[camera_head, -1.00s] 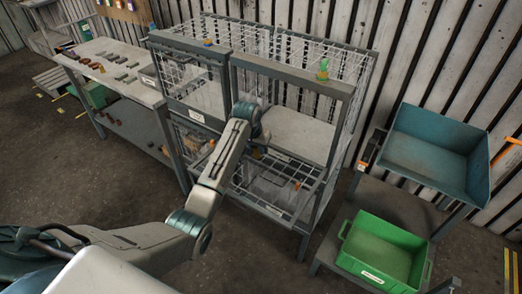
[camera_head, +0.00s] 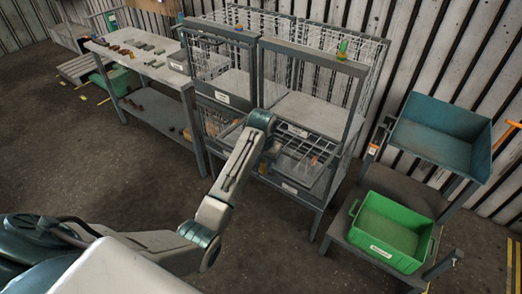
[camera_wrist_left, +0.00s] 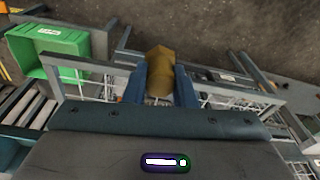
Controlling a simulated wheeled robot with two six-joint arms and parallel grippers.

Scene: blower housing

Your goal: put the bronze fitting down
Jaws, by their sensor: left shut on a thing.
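The bronze fitting (camera_wrist_left: 160,68) is a brassy, faceted piece in the left wrist view. My left gripper (camera_wrist_left: 160,84) is shut on it, with one blue finger on each side. The fitting's front end sticks out past the fingertips. In the head view my left gripper (camera_head: 271,150) is in front of the wire-mesh rack (camera_head: 297,188), near its middle post and lower right bay. My right gripper is in neither view.
A green bin (camera_head: 388,229) and a blue tray (camera_head: 438,140) stand on a stand at right. A workbench (camera_head: 150,66) with several small parts is at left. Open floor lies in front.

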